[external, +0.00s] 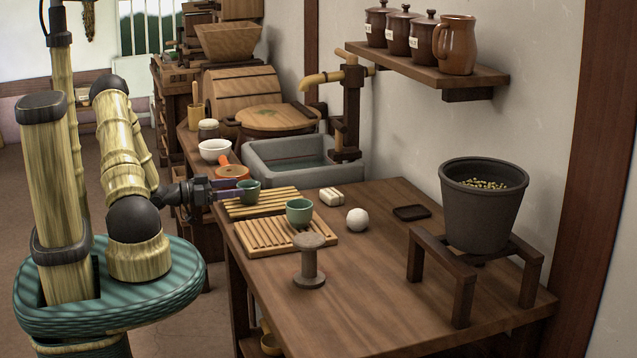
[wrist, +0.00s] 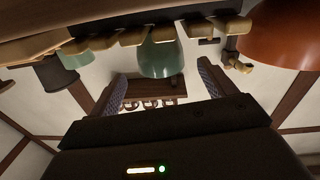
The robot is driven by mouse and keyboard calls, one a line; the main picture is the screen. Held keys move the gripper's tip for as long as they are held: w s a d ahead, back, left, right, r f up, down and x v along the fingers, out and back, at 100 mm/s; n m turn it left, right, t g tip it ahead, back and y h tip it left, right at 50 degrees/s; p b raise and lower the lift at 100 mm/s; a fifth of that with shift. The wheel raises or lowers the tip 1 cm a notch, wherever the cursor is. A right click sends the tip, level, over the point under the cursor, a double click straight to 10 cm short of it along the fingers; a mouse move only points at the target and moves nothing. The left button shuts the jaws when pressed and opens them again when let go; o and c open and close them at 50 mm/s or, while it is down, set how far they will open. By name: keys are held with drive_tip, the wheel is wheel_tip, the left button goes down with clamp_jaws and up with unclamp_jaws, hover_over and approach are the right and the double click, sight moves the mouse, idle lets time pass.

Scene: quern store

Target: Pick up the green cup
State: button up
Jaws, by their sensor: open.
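Two green cups show. One green cup (external: 249,191) stands upright on the far slatted wooden rack (external: 277,203). The other (external: 299,211) stands on the nearer slatted rack (external: 270,240). My gripper (external: 237,190) is just left of the far cup, level with it and pointing at it. In the wrist view, which is upside down, my gripper (wrist: 160,72) is open. A green cup (wrist: 158,60) lies ahead between its two fingers, apart from both. The other green cup (wrist: 76,59) is off to the left there, partly hidden by slats.
An orange pan (external: 234,173) sits close behind my gripper; an orange rounded thing (wrist: 280,38) fills the wrist view's upper right. A grey stone sink (external: 330,173) is behind the racks. A wooden stand (external: 309,262), white ball (external: 357,220) and grey pot (external: 480,215) are right.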

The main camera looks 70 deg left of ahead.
sight(245, 186)
drive_tip(key=w, duration=0.4)
drive_tip(key=shift+w, duration=0.4)
drive_tip(key=shift+c, duration=0.4)
drive_tip(key=c, duration=1)
